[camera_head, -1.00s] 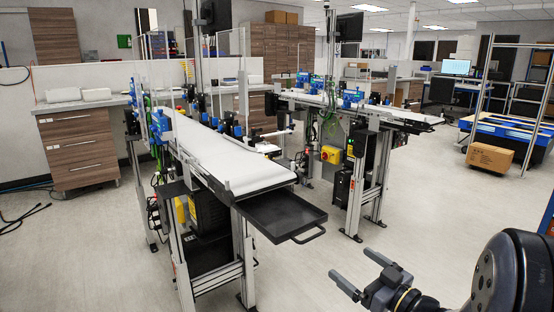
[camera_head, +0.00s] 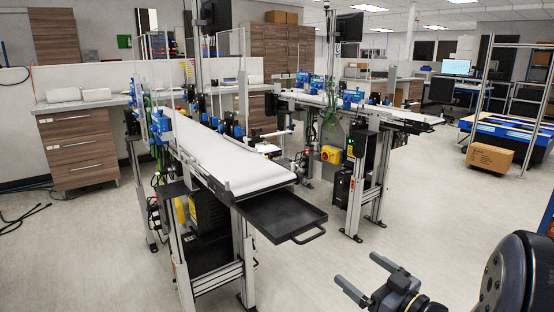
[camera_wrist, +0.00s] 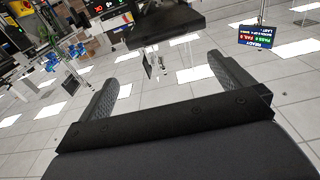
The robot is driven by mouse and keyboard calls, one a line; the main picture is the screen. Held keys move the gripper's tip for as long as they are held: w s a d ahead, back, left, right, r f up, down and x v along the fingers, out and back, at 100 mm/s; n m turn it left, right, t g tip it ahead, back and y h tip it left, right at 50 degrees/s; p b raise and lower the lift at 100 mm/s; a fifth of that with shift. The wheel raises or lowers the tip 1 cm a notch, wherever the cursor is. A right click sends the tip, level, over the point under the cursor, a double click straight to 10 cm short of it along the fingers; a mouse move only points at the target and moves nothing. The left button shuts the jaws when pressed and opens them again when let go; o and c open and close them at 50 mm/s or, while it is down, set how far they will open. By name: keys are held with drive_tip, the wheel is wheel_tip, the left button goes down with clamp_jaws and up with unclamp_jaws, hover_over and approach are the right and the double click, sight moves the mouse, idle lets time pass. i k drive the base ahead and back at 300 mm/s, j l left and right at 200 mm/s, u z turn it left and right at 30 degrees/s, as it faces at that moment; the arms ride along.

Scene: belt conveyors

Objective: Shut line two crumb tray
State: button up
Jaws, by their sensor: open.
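A black crumb tray (camera_head: 284,210) sticks out from under the near end of the closer belt conveyor (camera_head: 245,174). It is pulled out and level, with a loop handle (camera_head: 308,236) on its front edge. I see no label telling which line this is. My gripper (camera_head: 358,269) is open and empty at the lower right of the head view, apart from the tray and to the right of its handle. In the wrist view, the two fingers of my gripper (camera_wrist: 160,75) stand wide apart. A dark flat body (camera_wrist: 165,24) shows beyond them at the top; I cannot tell surely what it is.
A second conveyor (camera_head: 350,103) stands behind to the right, with a yellow box (camera_head: 331,154) beside its legs. A cardboard box (camera_head: 491,158) sits by a shelf rack at the right. Open floor (camera_head: 420,215) lies between the conveyors and my arm.

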sight(279, 215)
drive_tip(key=i+l, duration=0.25)
drive_tip(key=i, duration=0.25)
drive_tip(key=i+l, duration=0.25)
drive_tip(key=i, duration=0.25)
drive_tip(key=i+l, duration=0.3)
drive_tip(key=i, duration=0.2)
drive_tip(key=i+l, duration=0.25)
drive_tip(key=i, duration=0.25)
drive_tip(key=i+l, duration=0.25)
drive_tip(key=i, duration=0.25)
drive_tip(key=i+l, duration=0.25)
drive_tip(key=i, duration=0.25)
drive_tip(key=i+l+u, duration=0.1)
drive_tip(key=u, duration=0.9)
drive_tip(key=k, duration=0.1)
drive_tip(key=u, duration=0.05)
